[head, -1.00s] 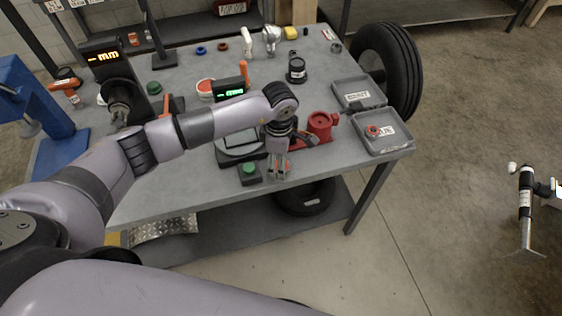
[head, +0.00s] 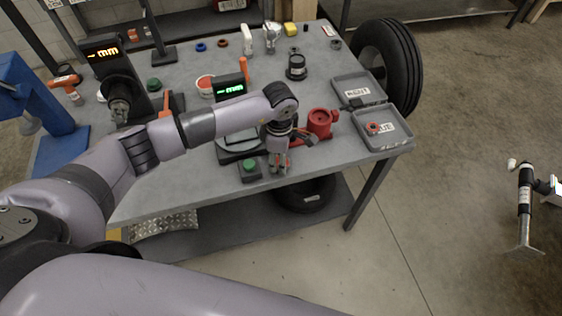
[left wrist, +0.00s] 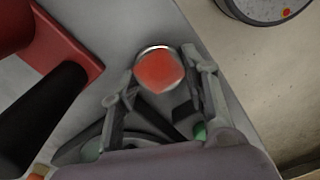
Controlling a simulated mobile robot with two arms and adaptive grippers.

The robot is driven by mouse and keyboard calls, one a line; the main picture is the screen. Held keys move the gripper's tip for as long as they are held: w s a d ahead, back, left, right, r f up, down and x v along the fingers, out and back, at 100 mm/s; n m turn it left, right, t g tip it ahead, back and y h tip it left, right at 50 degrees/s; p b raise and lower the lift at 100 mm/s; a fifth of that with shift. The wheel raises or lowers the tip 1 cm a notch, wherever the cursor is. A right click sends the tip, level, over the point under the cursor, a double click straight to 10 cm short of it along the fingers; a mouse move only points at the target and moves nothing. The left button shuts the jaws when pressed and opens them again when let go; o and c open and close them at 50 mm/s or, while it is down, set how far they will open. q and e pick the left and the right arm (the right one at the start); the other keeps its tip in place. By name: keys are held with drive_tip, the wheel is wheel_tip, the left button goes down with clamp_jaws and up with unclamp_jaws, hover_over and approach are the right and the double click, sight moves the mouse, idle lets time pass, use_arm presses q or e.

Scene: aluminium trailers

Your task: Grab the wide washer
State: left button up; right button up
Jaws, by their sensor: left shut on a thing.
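My left gripper (head: 279,164) hangs fingers-down at the front edge of the table, between a green-button box and a red fixture. In the left wrist view its fingers (left wrist: 160,84) are shut on a small round piece (left wrist: 158,71) with a red face and a pale metallic rim. I take this for the wide washer, but cannot tell its exact shape. In the head view the piece is mostly hidden by the fingers. Loose rings also lie on the table: a blue ring (head: 201,46), a brown ring (head: 222,43) and a grey ring (head: 336,45). My right gripper is not in view.
The red fixture (head: 320,122) stands just right of my gripper, the green-button box (head: 250,168) just left. An open grey case (head: 392,142) with a red ring (head: 374,128) is at the right edge. A blue press (head: 45,105) stands left.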

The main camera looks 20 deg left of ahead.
use_arm(q)
drive_tip(key=shift+c, duration=0.7)
drive_tip(key=shift+r, duration=0.15)
